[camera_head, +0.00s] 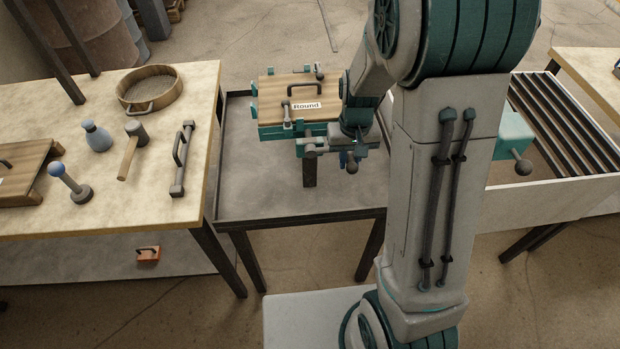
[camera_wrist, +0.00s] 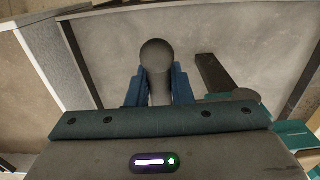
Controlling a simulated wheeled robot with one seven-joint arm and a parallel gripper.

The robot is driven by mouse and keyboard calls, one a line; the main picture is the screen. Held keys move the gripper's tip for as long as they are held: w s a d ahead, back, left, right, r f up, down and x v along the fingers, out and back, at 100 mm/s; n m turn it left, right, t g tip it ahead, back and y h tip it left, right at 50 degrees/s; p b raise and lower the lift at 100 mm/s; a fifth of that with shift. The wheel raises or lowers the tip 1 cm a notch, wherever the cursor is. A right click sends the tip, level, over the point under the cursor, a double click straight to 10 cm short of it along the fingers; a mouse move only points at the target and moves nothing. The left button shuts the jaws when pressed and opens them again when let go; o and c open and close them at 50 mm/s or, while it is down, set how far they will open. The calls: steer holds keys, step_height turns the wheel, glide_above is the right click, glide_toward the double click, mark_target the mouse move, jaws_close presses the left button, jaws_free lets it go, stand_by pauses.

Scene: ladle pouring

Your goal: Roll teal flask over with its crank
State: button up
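The teal flask (camera_head: 285,130) sits on a stand above the grey-topped table in the middle, its wooden board labelled "Round" facing up. My gripper (camera_head: 350,166) is at the flask's near right side, partly hidden by my arm. In the wrist view, the blue fingers of my gripper (camera_wrist: 160,88) stand on both sides of the grey, ball-ended crank handle (camera_wrist: 157,56) and appear to press on its stem. The rest of the crank is mostly hidden behind my gripper. A dark support post (camera_wrist: 216,74) stands just right of the fingers.
A pale bin (camera_head: 545,200) with a slatted rack is at the right. The middle table (camera_head: 255,185) has bare room in front of the flask.

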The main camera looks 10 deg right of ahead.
steer(key=shift+a+r+p, duration=0.2)
steer(key=shift+r+p, duration=0.95)
steer(key=shift+r, duration=0.25)
steer(key=shift+a+r+p, duration=0.3)
steer(key=shift+r+p, duration=0.25)
steer(key=shift+r, duration=0.15)
steer(key=shift+a+r+p, duration=2.3)
steer(key=shift+a+r, duration=0.1)
steer(key=shift+a, duration=2.95)
steer(key=shift+s+a+f+b, duration=0.1)
steer(key=shift+a+f+b, duration=1)
steer(key=shift+f, duration=0.4)
steer(key=shift+w+a+f+b, duration=0.1)
steer(key=shift+a+f+b, duration=0.95)
steer(key=shift+f, duration=0.4)
steer(key=shift+s+a+f+b, duration=0.1)
steer(key=shift+a+f+b, duration=1)
steer(key=shift+f, duration=0.4)
